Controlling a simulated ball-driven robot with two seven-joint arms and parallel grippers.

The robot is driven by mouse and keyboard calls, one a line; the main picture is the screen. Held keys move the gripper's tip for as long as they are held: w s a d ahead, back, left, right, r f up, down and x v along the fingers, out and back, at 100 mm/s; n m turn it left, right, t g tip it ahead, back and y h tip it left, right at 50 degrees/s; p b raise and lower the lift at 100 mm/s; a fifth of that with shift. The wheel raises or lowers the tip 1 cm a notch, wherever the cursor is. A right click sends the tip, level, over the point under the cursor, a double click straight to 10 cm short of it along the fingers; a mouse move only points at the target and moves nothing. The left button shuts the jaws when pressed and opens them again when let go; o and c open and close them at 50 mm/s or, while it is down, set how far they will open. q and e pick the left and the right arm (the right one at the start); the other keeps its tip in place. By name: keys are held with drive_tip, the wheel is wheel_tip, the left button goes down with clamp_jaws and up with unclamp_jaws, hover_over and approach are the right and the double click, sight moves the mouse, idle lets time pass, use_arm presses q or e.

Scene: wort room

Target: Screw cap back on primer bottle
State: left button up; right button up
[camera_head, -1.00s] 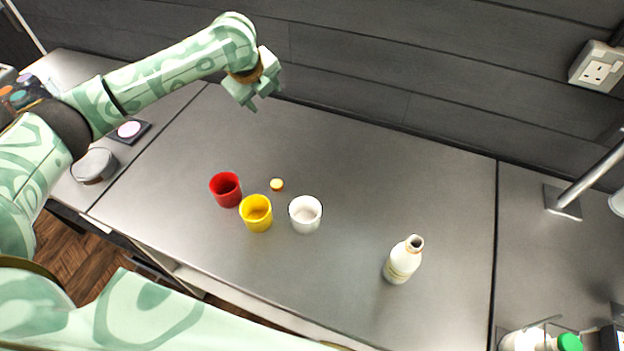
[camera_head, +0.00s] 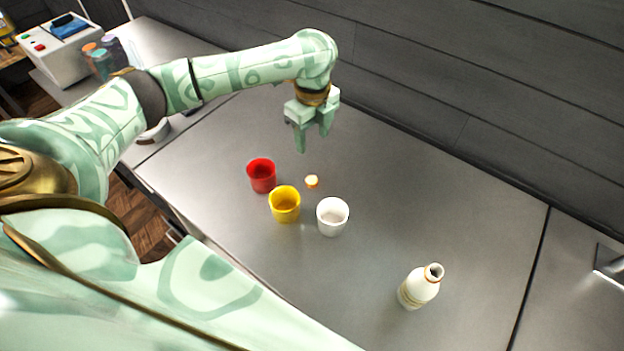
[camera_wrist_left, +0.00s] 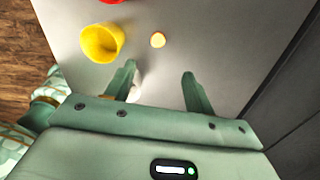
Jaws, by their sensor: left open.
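The open primer bottle (camera_head: 419,287), white with a bare neck, stands upright at the right of the bench in the head view. A small orange-rimmed cap (camera_head: 312,181) with a pale top lies on the bench behind the cups; it also shows in the left wrist view (camera_wrist_left: 158,40). My left gripper (camera_head: 314,140) is open and empty, pointing down above the bench, a little behind the cap. In the left wrist view its two fingers (camera_wrist_left: 160,80) are spread, with the cap beyond their tips. My right gripper is not in view.
A red cup (camera_head: 262,176), a yellow cup (camera_head: 285,205) and a white cup (camera_head: 332,217) stand close in front of the cap. The bench (camera_head: 440,190) is clear between the white cup and the bottle and toward the dark wall (camera_head: 470,80).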

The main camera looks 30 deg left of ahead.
use_arm(q)
drive_tip(key=b, duration=0.3)
hover_over(312, 180)
drive_tip(key=f, duration=0.9)
drive_tip(key=shift+w+f, duration=0.2)
drive_tip(key=shift+f, duration=0.1)
drive_tip(key=f, duration=0.1)
drive_tip(key=f+b, duration=0.1)
drive_tip(key=f, duration=0.1)
drive_tip(key=f+b, duration=0.1)
drive_tip(key=shift+s+f, duration=0.25)
drive_tip(key=shift+f, duration=0.4)
drive_tip(key=shift+r, duration=0.1)
drive_tip(key=c, duration=1)
